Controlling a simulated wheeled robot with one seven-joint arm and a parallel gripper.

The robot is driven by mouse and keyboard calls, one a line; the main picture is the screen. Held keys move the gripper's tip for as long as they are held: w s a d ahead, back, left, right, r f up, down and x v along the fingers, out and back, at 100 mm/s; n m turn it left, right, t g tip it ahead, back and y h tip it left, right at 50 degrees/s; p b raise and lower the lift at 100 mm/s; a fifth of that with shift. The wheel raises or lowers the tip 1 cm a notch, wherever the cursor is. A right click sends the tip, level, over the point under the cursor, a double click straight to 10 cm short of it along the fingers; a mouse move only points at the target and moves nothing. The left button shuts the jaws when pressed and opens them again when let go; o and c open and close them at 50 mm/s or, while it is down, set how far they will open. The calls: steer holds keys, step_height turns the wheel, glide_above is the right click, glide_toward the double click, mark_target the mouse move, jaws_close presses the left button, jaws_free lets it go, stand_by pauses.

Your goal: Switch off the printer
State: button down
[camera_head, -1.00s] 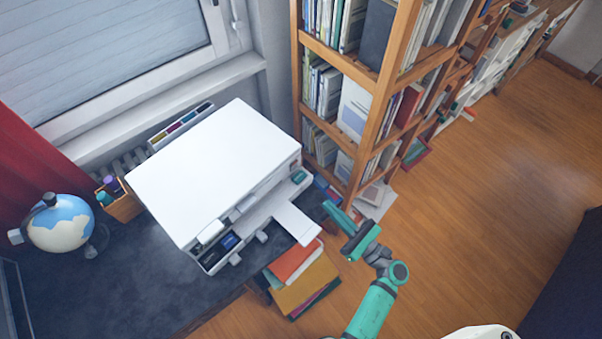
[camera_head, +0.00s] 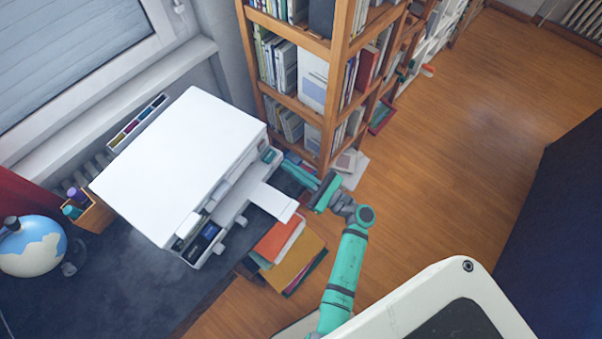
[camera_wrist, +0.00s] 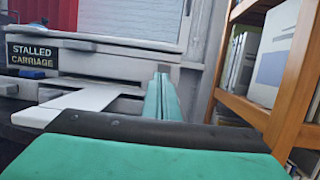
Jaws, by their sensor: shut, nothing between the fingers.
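The white printer (camera_head: 180,165) sits on the dark desk, with a paper sheet (camera_head: 272,201) sticking out of its front. In the wrist view the printer front (camera_wrist: 112,66) has a dark sign (camera_wrist: 32,53) reading "STALLED CARRIAGE". I cannot make out a power switch. My gripper (camera_head: 290,168) is shut and empty, just right of the printer's right front corner. In the wrist view its fingers (camera_wrist: 162,82) stand together, pointing forward past the paper's right side; I cannot tell whether they touch the printer.
A wooden bookshelf (camera_head: 338,90) stands close on the right of the gripper. Coloured folders (camera_head: 292,262) lie below the paper. A globe (camera_head: 32,247) and a pen box (camera_head: 95,214) are on the desk (camera_head: 125,285) at left. Open floor (camera_head: 470,120) lies to the right.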

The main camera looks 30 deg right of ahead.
mark_target(261, 146)
steer(key=x, duration=0.8)
steer(key=shift+w+a+r, duration=0.1)
steer(key=shift+w+r, duration=0.1)
stand_by(0.3)
steer(key=shift+s+d+f, duration=0.1)
steer(key=shift+s+d, duration=0.1)
steer(key=shift+s, duration=0.05)
steer(key=s+d, duration=0.6)
steer(key=s, duration=0.5)
steer(key=shift+s, duration=0.4)
steer(key=shift+f, duration=0.15)
